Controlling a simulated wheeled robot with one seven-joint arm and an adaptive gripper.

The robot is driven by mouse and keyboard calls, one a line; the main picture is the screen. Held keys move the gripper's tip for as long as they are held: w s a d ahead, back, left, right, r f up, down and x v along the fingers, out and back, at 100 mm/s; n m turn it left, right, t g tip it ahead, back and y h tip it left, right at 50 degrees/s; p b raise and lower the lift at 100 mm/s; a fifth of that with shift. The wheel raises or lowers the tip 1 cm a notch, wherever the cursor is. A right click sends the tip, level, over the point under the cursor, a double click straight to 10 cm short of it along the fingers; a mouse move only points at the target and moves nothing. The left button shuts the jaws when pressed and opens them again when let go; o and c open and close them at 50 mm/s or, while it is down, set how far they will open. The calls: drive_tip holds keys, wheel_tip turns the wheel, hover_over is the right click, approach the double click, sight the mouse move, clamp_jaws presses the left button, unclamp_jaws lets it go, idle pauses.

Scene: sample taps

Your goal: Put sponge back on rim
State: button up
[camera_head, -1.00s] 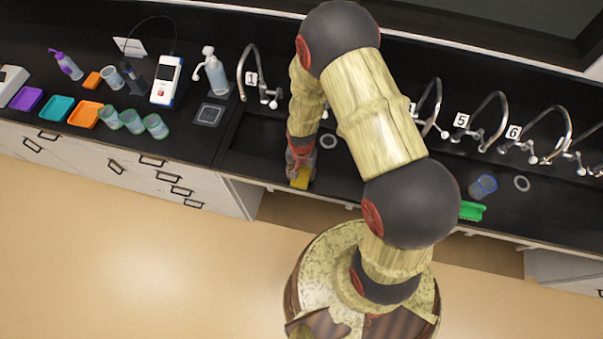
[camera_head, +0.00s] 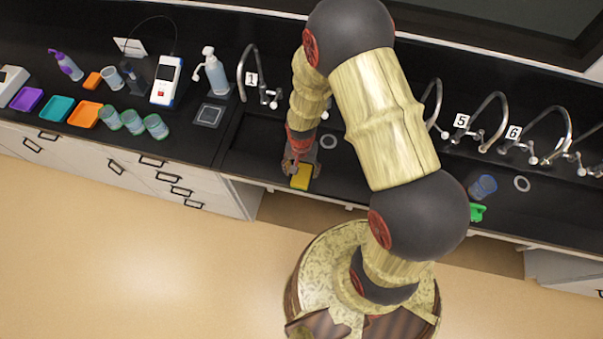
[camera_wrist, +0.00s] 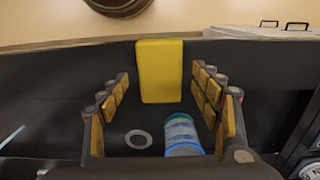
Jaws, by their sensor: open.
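The yellow sponge (camera_head: 301,178) lies on the front rim of the black sink counter, below the tap labelled 1. In the wrist view the sponge (camera_wrist: 160,72) lies straight ahead, beyond my fingertips, with its far end near the counter's edge. My gripper (camera_head: 298,166) is just behind the sponge, on the sink side. In the wrist view my gripper (camera_wrist: 158,98) is open, with fingers apart on both sides and nothing between their tips. The sponge looks clear of the fingers.
A grey ring (camera_wrist: 138,139) and a clear blue-green cup (camera_wrist: 182,135) are in the sink area below my gripper. Taps stand along the back, including tap 1 (camera_head: 250,78). A soap bottle (camera_head: 215,72) stands left. A green brush (camera_head: 478,212) lies at the right.

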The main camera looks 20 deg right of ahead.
wheel_tip(320, 180, up, 8)
wheel_tip(320, 180, up, 13)
drive_tip(key=n+t, duration=0.2)
hover_over(302, 174)
drive_tip(key=s+r+n+t, duration=0.1)
drive_tip(key=s+r+n, duration=0.1)
drive_tip(key=s+r, duration=0.5)
drive_tip(key=s+r+n+t, duration=0.2)
drive_tip(key=s+r, duration=0.5)
drive_tip(key=r, duration=0.8)
drive_tip(key=shift+r+n+t, duration=0.2)
drive_tip(key=shift+n+t, duration=0.1)
drive_tip(key=shift+n, duration=0.3)
drive_tip(key=shift+a+f, duration=0.1)
wheel_tip(302, 174, down, 18)
drive_tip(key=b, duration=1.9)
drive_tip(key=shift+f, duration=0.2)
drive_tip(key=shift+c, duration=0.7)
